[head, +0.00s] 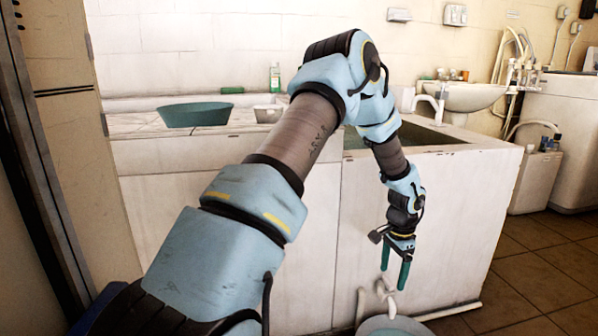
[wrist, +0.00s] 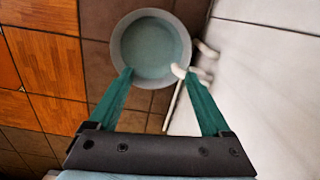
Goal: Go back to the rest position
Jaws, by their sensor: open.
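My gripper (head: 395,274) hangs with its two green fingers pointing down, in front of the white washbasin cabinet (head: 270,240). In the wrist view my gripper (wrist: 158,76) has its fingers spread wide, with nothing between them. Below it on the floor is a round grey-blue basin (wrist: 150,48), apart from the fingertips. In the head view only the upper part of this basin (head: 393,326) shows at the bottom edge. My arm reaches across the middle of the head view and hides part of the counter.
White pipes (head: 362,300) stick out near the cabinet's foot. Tiled floor (head: 540,265) is open at right.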

